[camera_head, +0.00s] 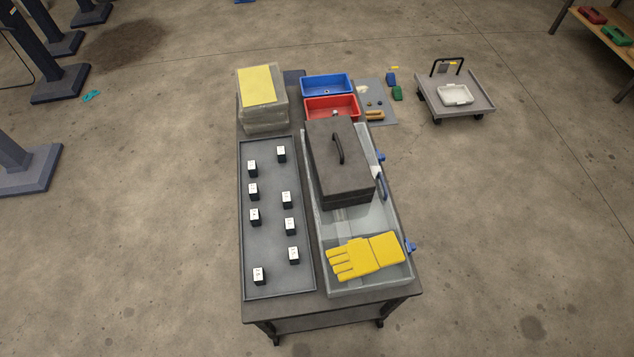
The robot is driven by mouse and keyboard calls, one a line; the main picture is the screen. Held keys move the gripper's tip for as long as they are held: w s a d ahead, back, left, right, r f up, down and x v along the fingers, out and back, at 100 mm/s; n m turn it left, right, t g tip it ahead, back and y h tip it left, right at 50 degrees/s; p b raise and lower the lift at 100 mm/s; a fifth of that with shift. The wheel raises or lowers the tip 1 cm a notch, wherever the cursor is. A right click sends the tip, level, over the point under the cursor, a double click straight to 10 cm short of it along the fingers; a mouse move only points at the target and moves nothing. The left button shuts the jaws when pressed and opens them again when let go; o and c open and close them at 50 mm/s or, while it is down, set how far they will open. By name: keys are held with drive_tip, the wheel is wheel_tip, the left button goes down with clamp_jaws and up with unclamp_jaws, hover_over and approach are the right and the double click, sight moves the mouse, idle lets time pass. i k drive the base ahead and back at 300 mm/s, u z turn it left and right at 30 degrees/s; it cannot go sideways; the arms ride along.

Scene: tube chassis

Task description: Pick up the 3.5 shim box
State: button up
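Several small black shim boxes with white labelled tops stand apart in a dark grey tray (275,288) on the left side of the table. The label print is too small to read, so I cannot tell which one is the 3.5 shim box. The nearest is the box at front left (259,276), with another box at front right (294,255). The farthest is the box at the back right (281,153). My gripper is not in view.
Right of the tray, a clear bin (375,220) holds a dark case with a handle (340,165) and a yellow glove (365,257). Behind are a clear box with a yellow lid (261,87), a blue bin (326,85) and a red bin (331,107). Floor around the table is mostly clear.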

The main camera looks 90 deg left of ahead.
sight(293, 254)
drive_tip(key=z, duration=0.05)
drive_tip(key=k, duration=1.85)
drive_tip(key=u, duration=1.35)
drive_tip(key=i, duration=0.5)
drive_tip(key=u, duration=0.05)
